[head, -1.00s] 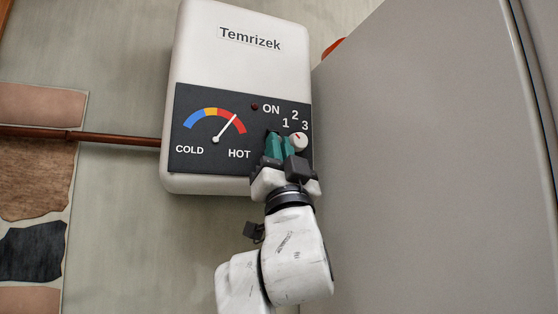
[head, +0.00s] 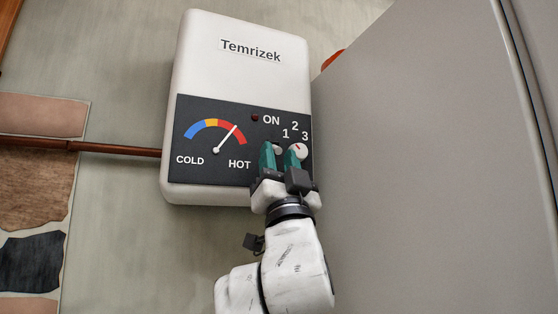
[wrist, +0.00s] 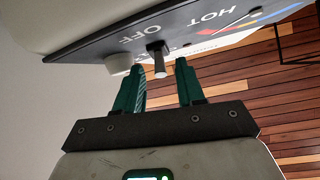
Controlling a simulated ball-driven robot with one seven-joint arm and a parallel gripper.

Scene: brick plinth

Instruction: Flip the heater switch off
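The white heater (head: 240,80) hangs on the wall in the head view, with a dark panel on its lower half. Its switch (wrist: 157,60), a dark base with a grey tip, shows in the wrist view by the OFF label (wrist: 139,36). In the head view only the pale switch tip (head: 277,149) shows. My gripper (head: 281,151) is open, with its teal fingers on either side of the switch. In the wrist view a gap shows between the switch and each fingertip (wrist: 160,66). The lamp (head: 255,118) beside ON is dark red and looks unlit.
A round white knob (head: 299,150) sits right of the switch, close to my right finger in the head view. A large grey cabinet-like surface (head: 430,150) stands close on the right. A copper pipe (head: 115,149) enters the heater from the left.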

